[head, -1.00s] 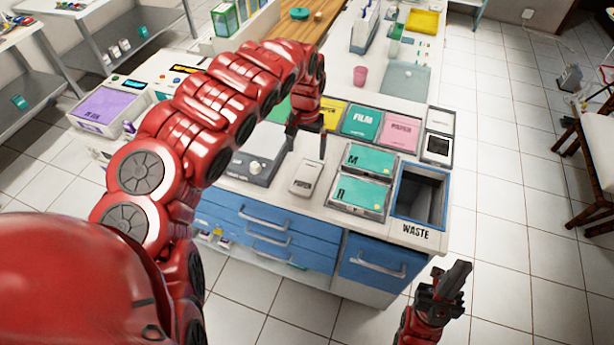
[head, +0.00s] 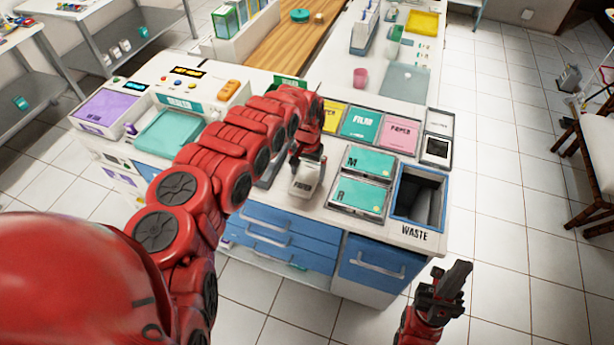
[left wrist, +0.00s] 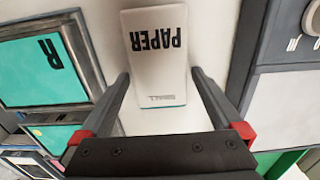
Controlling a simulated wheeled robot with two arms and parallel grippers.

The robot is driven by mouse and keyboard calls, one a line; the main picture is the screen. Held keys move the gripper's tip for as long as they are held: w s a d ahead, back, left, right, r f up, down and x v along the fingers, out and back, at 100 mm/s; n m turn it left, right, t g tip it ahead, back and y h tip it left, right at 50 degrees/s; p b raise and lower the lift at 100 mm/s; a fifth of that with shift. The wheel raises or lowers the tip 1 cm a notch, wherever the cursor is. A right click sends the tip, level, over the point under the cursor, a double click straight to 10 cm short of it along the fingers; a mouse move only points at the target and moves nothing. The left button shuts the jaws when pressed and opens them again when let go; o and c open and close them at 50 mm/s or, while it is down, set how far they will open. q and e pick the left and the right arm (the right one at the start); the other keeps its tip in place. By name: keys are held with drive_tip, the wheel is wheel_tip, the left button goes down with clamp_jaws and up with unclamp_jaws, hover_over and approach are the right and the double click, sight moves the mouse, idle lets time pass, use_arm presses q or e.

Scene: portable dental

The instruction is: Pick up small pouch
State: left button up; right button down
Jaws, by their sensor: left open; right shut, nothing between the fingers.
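The small pouch (head: 304,188) is a white packet printed PAPER, lying on the white counter near its front edge. In the left wrist view the small pouch (left wrist: 155,50) also shows the word SMALL and a thin teal edge. My left gripper (head: 308,170) is open just above it. In the left wrist view the left gripper's fingers (left wrist: 160,74) are spread on either side of the pouch's near end, apart from it. My right gripper (head: 458,272) is shut and empty, off the counter at the lower right.
Teal M (head: 368,162) and R (head: 358,196) trays lie right of the pouch, with the blue waste bin (head: 420,190) beyond. FILM (head: 361,122) and PAPER (head: 399,134) trays sit behind. A grey device stands just left of the pouch, partly hidden by my arm.

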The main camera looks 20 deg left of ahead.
use_arm(q)
drive_tip(key=shift+f, duration=0.2)
drive_tip(key=shift+c, duration=0.3)
drive_tip(key=c, duration=1.1)
drive_tip(key=shift+r, duration=0.2)
